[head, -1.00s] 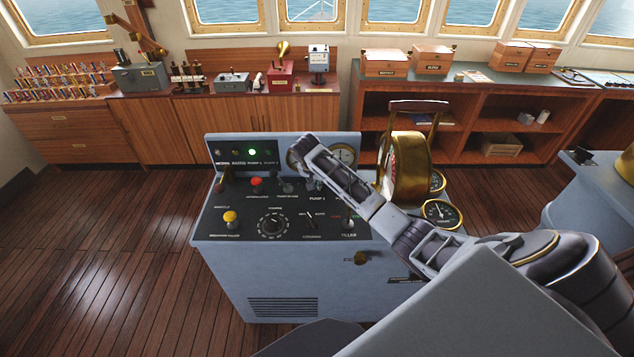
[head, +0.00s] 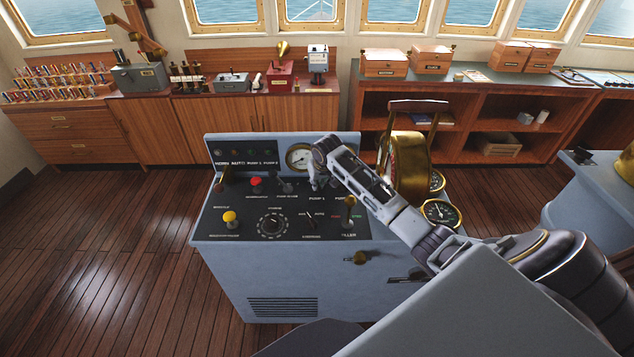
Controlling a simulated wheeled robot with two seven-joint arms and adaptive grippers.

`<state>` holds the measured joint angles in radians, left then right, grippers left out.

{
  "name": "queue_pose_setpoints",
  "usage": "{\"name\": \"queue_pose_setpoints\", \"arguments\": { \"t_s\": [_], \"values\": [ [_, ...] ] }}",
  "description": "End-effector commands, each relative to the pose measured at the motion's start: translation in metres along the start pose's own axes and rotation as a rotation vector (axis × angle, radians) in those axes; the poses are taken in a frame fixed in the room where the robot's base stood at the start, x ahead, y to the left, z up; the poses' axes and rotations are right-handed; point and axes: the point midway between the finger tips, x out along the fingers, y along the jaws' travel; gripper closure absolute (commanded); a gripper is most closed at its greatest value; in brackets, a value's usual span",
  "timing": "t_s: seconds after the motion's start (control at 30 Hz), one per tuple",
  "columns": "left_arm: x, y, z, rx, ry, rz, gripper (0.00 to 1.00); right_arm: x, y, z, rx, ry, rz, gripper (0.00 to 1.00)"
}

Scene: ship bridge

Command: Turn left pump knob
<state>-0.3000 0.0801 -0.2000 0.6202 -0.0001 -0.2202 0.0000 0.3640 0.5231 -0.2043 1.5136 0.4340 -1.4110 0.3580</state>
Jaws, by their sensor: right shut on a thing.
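A grey control console (head: 215,255) stands in front of me with a black sloping top panel. My right gripper (head: 317,184) reaches in from the right over the panel's back part, just above the "PUMP 1" label. It is shut on the left pump knob, which the fingers mostly hide. The arm covers much of the area of the right pump knob. The small pump 1 lamp (head: 252,152) on the upright back panel looks dark. My left gripper is not in view.
A red button (head: 255,181), a yellow knob (head: 230,217), a round dial (head: 273,225) and a tiller lever (head: 349,210) share the panel. A white gauge (head: 299,157) sits behind the gripper. A brass telegraph (head: 410,165) stands close right of my arm.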

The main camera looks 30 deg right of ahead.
Motion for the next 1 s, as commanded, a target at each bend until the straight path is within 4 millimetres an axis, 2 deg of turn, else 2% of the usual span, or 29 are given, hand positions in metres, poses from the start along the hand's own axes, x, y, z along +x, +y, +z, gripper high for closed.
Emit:
{"name": "queue_pose_setpoints", "arguments": {
  "t_s": [0.4,0.93,0.97,1.0],
  "values": [
    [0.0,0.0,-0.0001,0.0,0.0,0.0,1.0,-0.0001,0.0009,-0.0002,-0.165,0.0,-0.068,1.0],
    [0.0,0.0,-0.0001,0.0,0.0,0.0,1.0,-0.0002,0.0007,-0.0003,-0.186,0.0,-0.076,1.0],
    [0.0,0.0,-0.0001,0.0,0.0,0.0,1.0,-0.0001,0.0007,-0.0002,-0.186,0.0,-0.076,0.85],
    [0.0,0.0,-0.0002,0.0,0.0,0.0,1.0,-0.0001,0.0007,-0.0002,-0.186,0.0,-0.076,0.79]
  ]
}}
